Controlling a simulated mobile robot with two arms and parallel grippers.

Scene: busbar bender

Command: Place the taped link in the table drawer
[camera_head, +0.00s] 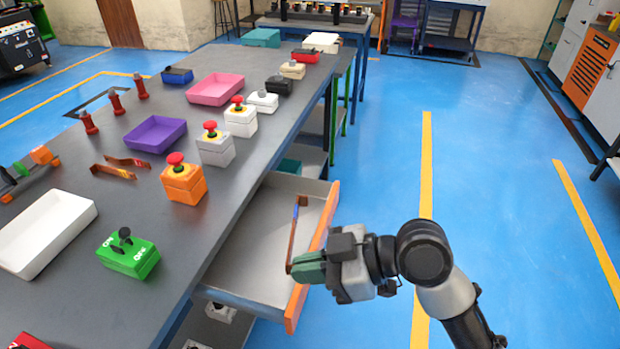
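A thin copper-brown link (294,232) with a darker section is upper end away from me, inside the outline of the open table drawer (245,270). My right gripper (292,268) reaches over the drawer's orange front from the right. Its green fingertips are closed at the near end of the link. Whether the link touches the drawer floor is hard to tell. My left gripper is out of view.
Two similar copper links (115,171) lie on the grey table (100,225). Near them are a purple tray (155,134), a white tray (45,232), an orange emergency-stop box (184,184) and a green switch box (128,254). The blue floor (510,200) at right is clear.

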